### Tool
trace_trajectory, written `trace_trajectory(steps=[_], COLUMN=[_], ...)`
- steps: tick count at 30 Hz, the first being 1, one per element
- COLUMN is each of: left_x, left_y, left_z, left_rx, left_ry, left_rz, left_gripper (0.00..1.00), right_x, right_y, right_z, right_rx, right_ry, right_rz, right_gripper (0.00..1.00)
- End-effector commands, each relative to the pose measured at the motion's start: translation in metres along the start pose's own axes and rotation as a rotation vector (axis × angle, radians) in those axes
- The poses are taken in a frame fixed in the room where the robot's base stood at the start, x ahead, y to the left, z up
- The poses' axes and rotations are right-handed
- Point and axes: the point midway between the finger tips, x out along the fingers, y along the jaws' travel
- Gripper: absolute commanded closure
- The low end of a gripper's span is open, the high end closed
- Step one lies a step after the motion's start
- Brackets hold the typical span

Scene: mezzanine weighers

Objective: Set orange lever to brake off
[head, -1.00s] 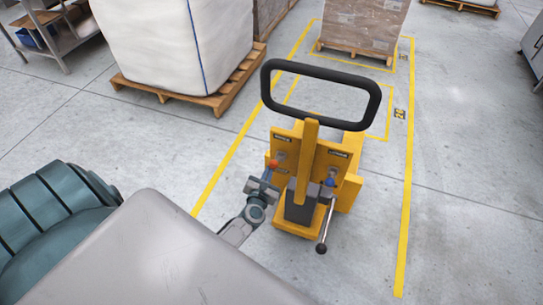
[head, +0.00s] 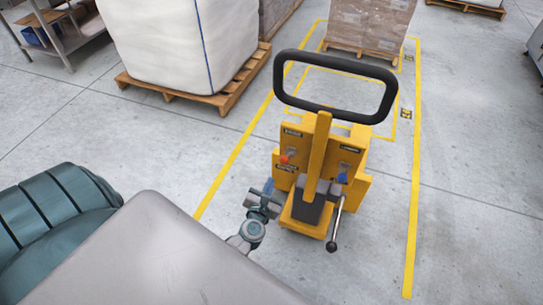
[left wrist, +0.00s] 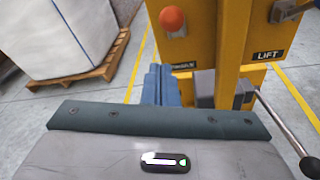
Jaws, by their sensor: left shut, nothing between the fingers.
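The orange lever (head: 285,159) sits on the left side of the yellow hand truck's panel (head: 293,143). Its round orange knob also shows large at the top of the left wrist view (left wrist: 172,20), above a partly hidden dark label. In the head view the knob lies low and left of its mount, between an upper and a lower label. My left gripper (head: 266,192) is shut and empty. It is below and left of the knob, apart from it. Its blue-grey fingers also show in the left wrist view (left wrist: 158,86), below the knob. My right gripper is not in view.
A blue knob (head: 342,178) is on the panel's right side, near a LIFT label (left wrist: 268,55). A black-knobbed rod (head: 332,246) angles down in front. The black loop handle (head: 335,85) rises above. A white bulk bag (head: 165,45) stands on a pallet behind. Floor to the right is clear.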

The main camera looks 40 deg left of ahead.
Motion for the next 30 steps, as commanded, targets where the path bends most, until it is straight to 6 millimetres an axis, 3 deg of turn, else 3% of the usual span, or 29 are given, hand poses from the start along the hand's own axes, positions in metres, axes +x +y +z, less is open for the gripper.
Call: trace_trajectory(steps=[3,8,25,28,30], left_x=[-0.017,-0.026,-0.027,-0.027,-0.028], left_y=[0.001,0.002,0.002,-0.001,-0.01], left_z=[0.004,0.007,0.007,-0.001,-0.021], left_rx=[-0.001,0.0,0.001,0.056,0.183], left_ry=[0.001,0.001,0.002,0.009,0.026], left_rz=[0.0,0.0,-0.001,-0.014,-0.048], left_gripper=[1.0,1.0,1.0,1.0,1.0], right_x=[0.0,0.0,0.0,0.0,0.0], right_y=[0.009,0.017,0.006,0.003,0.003], right_z=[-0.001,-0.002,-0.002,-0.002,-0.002], right_rx=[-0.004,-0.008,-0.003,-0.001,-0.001], right_ry=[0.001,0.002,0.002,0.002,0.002], right_rz=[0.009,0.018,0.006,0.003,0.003], right_gripper=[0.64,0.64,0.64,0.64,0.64])
